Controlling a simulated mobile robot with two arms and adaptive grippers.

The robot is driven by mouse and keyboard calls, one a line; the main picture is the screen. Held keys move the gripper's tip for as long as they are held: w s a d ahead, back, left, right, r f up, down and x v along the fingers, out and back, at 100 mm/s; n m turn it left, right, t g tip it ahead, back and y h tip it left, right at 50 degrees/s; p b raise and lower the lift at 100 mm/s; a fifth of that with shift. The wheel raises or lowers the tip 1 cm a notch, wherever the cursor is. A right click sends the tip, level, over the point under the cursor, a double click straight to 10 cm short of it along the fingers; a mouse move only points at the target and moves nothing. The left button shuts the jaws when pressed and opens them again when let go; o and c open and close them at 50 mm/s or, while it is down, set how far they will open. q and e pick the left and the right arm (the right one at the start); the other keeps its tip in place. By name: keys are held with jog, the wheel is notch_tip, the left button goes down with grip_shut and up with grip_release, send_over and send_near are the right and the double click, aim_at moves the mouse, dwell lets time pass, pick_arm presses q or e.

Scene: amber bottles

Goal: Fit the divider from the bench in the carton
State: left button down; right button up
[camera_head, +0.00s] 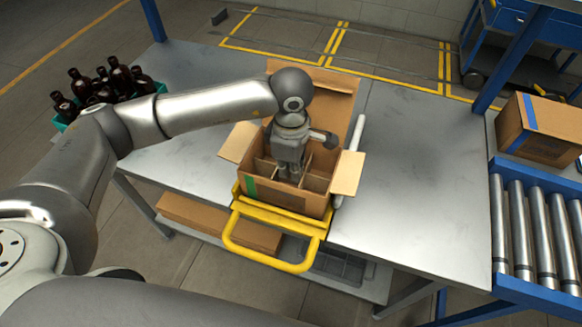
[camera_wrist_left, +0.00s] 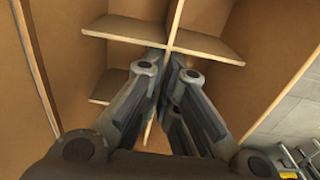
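The open cardboard carton (camera_head: 297,202) stands on the metal bench in a yellow frame, its flaps spread outward. The brown crossed divider (camera_head: 316,182) is inside the carton, its panels between the walls; it also shows in the left wrist view (camera_wrist_left: 208,45). My left gripper (camera_head: 290,172) points down into the carton at the divider's middle. In the left wrist view its fingers (camera_wrist_left: 167,62) are close together with a divider panel between them near the cross. The divider's lower edges are hidden, so I cannot tell whether it touches the bottom. My right gripper is out of view.
Several amber bottles (camera_head: 98,85) stand in a green crate at the bench's left. A yellow handle (camera_head: 270,262) juts from the front. A roller conveyor (camera_head: 540,225) and another carton (camera_head: 540,128) are at right.

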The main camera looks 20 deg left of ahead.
pick_arm(q)
jog(key=c, duration=2.2)
grip_release()
jog(key=o, duration=0.6)
jog(key=shift+o, duration=0.2)
notch_tip(320, 180, up, 12)
jog(key=shift+f, duration=0.1)
